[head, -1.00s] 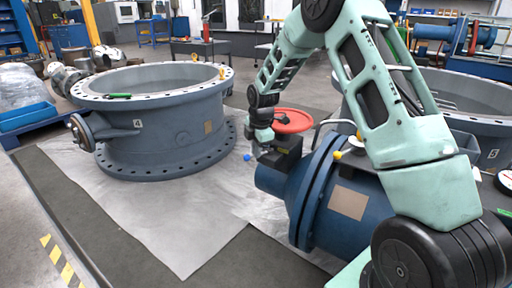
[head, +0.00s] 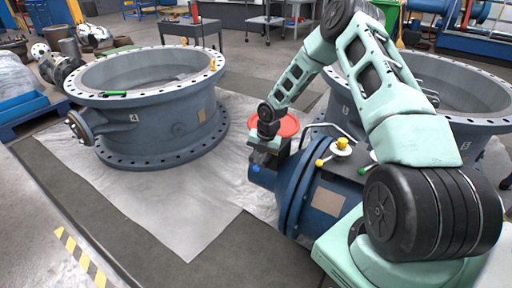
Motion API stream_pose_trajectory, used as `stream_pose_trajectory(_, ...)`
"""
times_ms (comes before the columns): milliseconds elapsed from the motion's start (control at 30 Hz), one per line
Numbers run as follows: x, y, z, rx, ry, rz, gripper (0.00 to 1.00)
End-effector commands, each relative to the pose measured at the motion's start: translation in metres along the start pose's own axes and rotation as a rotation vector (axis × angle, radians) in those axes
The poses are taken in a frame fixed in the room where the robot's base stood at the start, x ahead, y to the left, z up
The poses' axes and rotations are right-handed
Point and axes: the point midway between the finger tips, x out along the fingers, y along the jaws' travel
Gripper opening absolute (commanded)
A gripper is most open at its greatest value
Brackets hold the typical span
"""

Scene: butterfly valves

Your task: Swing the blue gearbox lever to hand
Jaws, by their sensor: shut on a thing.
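The blue gearbox unit (head: 275,180) is a blue flanged body lying on its side. A small blue knob (head: 255,169) shows at its left end, below my gripper; it looks like the end of the blue lever. My gripper (head: 263,157) is at the near left side of the red handwheel, over that end of the gearbox. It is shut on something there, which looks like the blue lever. The fingertips and most of the lever are too small and hidden by my wrist to make out.
A red handwheel (head: 287,126) stands close behind my wrist. A yellow-knobbed lever (head: 320,162) sits on the gearbox top, right of my gripper. Large grey valve bodies stand at left (head: 165,125) and right (head: 470,85). The sheeted floor (head: 180,215) in front is clear.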

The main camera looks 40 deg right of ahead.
Motion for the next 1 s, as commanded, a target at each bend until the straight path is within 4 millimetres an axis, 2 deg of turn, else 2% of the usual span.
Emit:
stream_pose_trajectory(33, -0.0057, -0.0015, 0.0005, -0.025, 0.007, 0.0, 0.0)
stream_pose_trajectory(400, -0.0032, -0.0089, 0.0024, -0.162, 0.031, 0.0, 0.0)
stream_pose_trajectory(900, -0.0021, -0.0109, 0.0035, -0.179, 0.033, -0.002, 0.0)
stream_pose_trajectory(933, -0.0021, -0.0109, 0.0035, -0.179, 0.033, -0.002, 0.15)
stream_pose_trajectory(1000, -0.0021, -0.0108, 0.0034, -0.179, 0.033, -0.001, 0.32)
